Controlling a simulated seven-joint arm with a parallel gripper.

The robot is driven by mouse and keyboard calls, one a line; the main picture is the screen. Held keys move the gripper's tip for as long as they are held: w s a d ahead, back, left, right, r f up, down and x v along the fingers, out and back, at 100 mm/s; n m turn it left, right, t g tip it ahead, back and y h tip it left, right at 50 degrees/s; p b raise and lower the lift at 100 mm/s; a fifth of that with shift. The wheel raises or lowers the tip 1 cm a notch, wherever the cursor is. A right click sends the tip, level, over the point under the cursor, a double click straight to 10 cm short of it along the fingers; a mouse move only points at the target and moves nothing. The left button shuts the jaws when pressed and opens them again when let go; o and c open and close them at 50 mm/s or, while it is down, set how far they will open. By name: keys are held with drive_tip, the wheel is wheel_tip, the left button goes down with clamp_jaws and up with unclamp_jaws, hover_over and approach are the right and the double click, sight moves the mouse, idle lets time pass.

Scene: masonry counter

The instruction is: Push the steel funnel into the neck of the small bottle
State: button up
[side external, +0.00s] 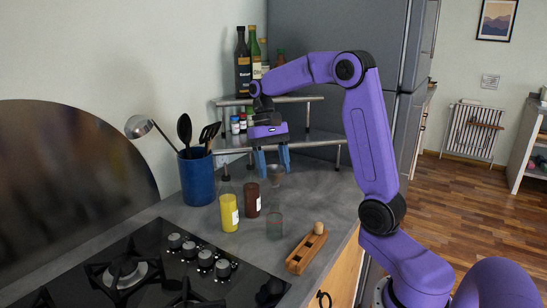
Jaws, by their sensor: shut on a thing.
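The steel funnel (276,171) is a small grey cone, held between the two blue fingers of my gripper (272,168). My gripper points down and is shut on it, above the counter. A small clear glass vessel (274,227) stands upright on the counter, lower in the picture and apart from the funnel. It may be the small bottle; its neck is too faint to make out. A yellow-filled bottle (229,213) and a dark red one (252,199) stand to its left. The funnel's lower end is too small to see clearly.
A wooden block with holes (306,252) bears a cork-like piece (319,228) near the counter's front edge. A blue utensil pot (196,178) stands left, a black hob (150,270) in front. A two-level shelf (310,142) with bottles stands behind my gripper.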

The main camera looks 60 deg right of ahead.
sight(273, 180)
drive_tip(key=shift+f, duration=1.05)
drive_tip(key=shift+f, duration=1.3)
idle(1.1)
drive_tip(key=o, duration=1.4)
drive_tip(key=shift+c, duration=0.2)
drive_tip(key=v, duration=1.2)
